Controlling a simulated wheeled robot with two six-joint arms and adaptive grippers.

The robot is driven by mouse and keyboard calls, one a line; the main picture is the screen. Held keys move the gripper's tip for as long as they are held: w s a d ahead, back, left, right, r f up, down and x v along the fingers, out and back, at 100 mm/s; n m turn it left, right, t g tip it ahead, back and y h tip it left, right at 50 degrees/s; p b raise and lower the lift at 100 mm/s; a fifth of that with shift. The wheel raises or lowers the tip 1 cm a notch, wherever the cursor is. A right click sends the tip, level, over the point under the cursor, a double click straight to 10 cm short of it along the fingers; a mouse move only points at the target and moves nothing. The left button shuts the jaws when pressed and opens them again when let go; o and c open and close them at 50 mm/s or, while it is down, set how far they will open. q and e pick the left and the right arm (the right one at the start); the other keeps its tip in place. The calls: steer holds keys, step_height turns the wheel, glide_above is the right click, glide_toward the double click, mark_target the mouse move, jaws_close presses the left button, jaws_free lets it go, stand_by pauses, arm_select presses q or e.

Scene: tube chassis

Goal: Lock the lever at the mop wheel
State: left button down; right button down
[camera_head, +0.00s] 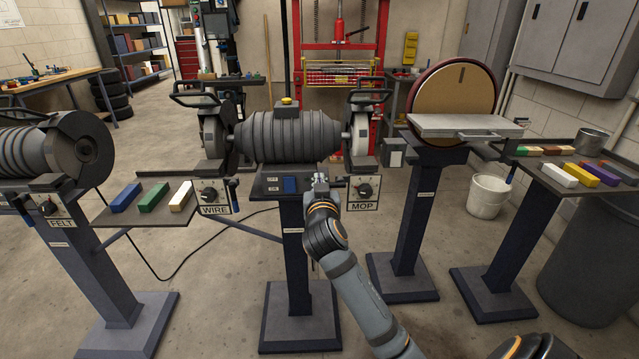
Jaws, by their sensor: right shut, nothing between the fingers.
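The mop wheel (360,134) is the pale disc on the right end of the grey bench grinder. The mop wheel's lever is too small to make out clearly beside this panel. My right gripper (320,181) is shut and empty in front of the grinder's pedestal head, just left of the MOP panel. I cannot tell whether its fingertips touch anything. My left gripper is not in view.
The WIRE panel (214,196) and a tray of colored bars (140,208) are further left. A disc sander (455,92) stands to the right, with a white bucket (488,194) beside it.

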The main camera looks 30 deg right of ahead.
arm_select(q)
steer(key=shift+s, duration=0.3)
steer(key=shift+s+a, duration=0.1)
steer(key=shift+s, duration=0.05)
arm_select(e)
steer(key=shift+f, duration=0.1)
